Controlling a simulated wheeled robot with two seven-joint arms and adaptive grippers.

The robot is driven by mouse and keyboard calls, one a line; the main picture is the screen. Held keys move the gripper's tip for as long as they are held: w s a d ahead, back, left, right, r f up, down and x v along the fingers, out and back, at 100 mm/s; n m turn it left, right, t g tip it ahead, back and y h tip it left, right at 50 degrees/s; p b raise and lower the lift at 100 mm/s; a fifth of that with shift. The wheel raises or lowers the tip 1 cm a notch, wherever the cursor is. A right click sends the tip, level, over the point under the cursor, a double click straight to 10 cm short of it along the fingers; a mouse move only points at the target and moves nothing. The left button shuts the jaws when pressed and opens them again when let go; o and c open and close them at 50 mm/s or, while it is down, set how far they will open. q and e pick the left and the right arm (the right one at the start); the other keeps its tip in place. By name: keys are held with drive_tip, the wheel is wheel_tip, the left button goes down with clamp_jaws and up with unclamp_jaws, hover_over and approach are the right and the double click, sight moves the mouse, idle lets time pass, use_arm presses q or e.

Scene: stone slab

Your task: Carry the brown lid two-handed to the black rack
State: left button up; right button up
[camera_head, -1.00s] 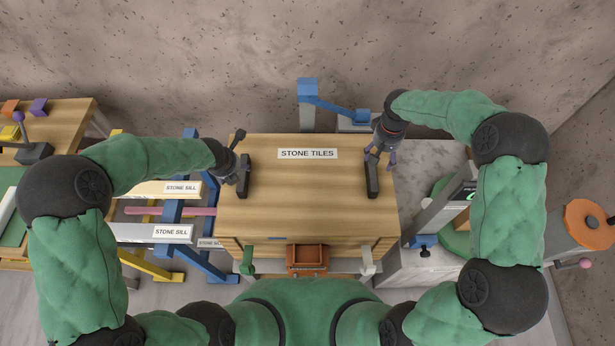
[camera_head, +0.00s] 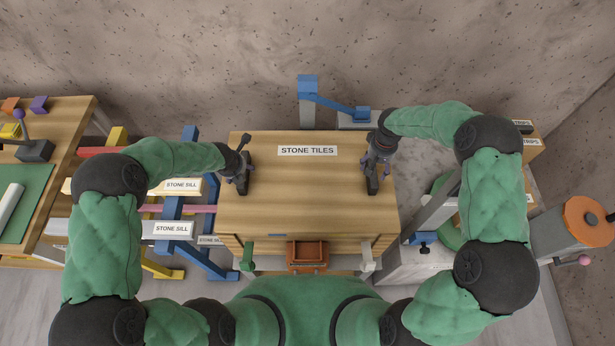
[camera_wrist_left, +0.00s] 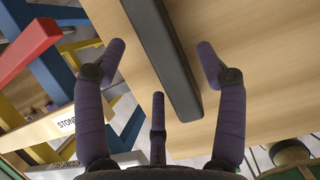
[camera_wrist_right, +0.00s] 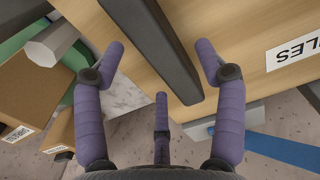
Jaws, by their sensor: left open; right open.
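The brown lid (camera_head: 307,195) is a wide wooden board labelled "STONE TILES", lying flat on a wooden box in the head view. It has a dark bar handle near each side edge. My left gripper (camera_head: 240,182) is at the left handle; in the left wrist view its open fingers (camera_wrist_left: 160,75) stand on either side of the dark left handle (camera_wrist_left: 163,55). My right gripper (camera_head: 373,178) is at the right handle; in the right wrist view its open fingers (camera_wrist_right: 160,75) straddle the right handle (camera_wrist_right: 155,45). I cannot make out a black rack.
Blue and yellow stands with "STONE SILL" slabs (camera_head: 174,229) are at left, beside a wooden bench (camera_head: 70,150). A blue-armed post (camera_head: 308,100) stands behind the lid. A small brown tray (camera_head: 306,254) is in front. A grey machine with an orange disc (camera_head: 585,217) is at right.

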use_arm(q)
drive_tip(key=shift+x, duration=1.5)
use_arm(e)
drive_tip(key=shift+f, duration=1.5)
use_arm(q)
clamp_jaws()
use_arm(e)
clamp_jaws()
use_arm(q)
drive_tip(key=shift+w+r, duration=0.15)
use_arm(e)
drive_tip(key=shift+w+r, duration=0.15)
